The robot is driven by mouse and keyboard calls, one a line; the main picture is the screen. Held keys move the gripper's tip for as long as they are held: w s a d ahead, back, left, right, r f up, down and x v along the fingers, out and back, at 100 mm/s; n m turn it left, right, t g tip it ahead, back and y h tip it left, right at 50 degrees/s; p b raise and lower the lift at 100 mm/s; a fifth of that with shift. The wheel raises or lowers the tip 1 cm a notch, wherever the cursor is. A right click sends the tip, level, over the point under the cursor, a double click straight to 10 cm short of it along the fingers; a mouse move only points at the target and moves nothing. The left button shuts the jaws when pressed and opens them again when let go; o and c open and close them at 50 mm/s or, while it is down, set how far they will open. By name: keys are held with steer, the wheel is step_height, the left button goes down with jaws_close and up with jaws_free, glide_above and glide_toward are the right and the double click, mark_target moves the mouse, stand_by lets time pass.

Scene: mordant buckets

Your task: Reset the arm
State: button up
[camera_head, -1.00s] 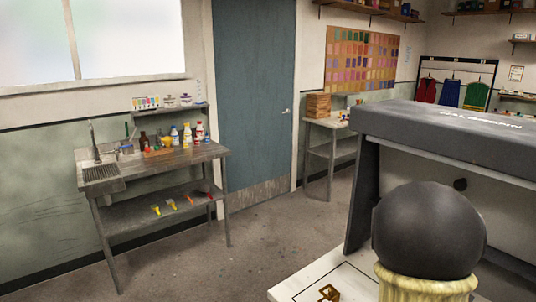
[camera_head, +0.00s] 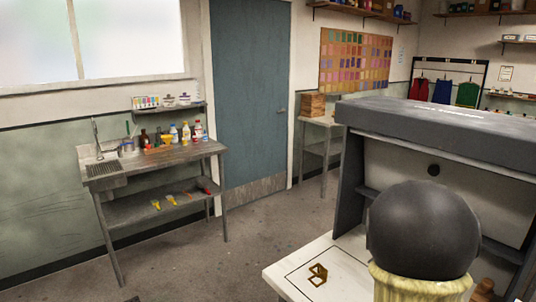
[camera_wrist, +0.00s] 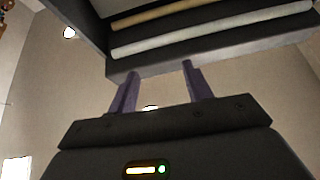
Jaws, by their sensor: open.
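My gripper (camera_wrist: 160,66) shows in the wrist view, its two purple fingers apart with nothing between them. The fingers point toward a dark shelf or frame edge (camera_wrist: 200,58) that holds two long pale rolls (camera_wrist: 210,32). The gap between fingertips and edge is hard to judge. My gripper does not show in the head view. There, a dark rounded shape on a ribbed cream collar fills the lower right; it may be part of my arm.
A large grey-topped booth (camera_head: 440,125) stands close on the right. Its white surface (camera_head: 280,275) carries a small brown frame-like item (camera_head: 318,274). A sink bench (camera_head: 165,157) with bottles stands at the left, a blue door (camera_head: 248,95) behind. Open floor (camera_head: 240,245) lies between.

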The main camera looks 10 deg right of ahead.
steer(key=w+a+f+n+g+y, duration=0.1)
steer(key=w+a+f+n+y, duration=0.25)
steer(key=a+f+y, duration=0.35)
steer(key=w+a+f+n+y, duration=0.2)
steer(key=w+a+f+y, duration=0.3)
steer(key=f+y, duration=0.35)
steer(key=s+a+f+n+g+y, duration=0.25)
steer(key=s+a+f+g, duration=0.2)
steer(key=s+a, duration=0.25)
steer(key=s+a+f+n+g+y, duration=0.25)
steer(key=s+a+f+g, duration=0.2)
steer(key=s+a, duration=0.25)
step_height(320, 180, down, 9)
steer(key=b, duration=1)
step_height(320, 180, up, 15)
steer(key=p, duration=1.5)
steer(key=shift+r+n+g, duration=0.2)
steer(key=shift+n+g, duration=0.1)
steer(key=shift+n, duration=0.15)
steer(key=shift+w+a, duration=0.1)
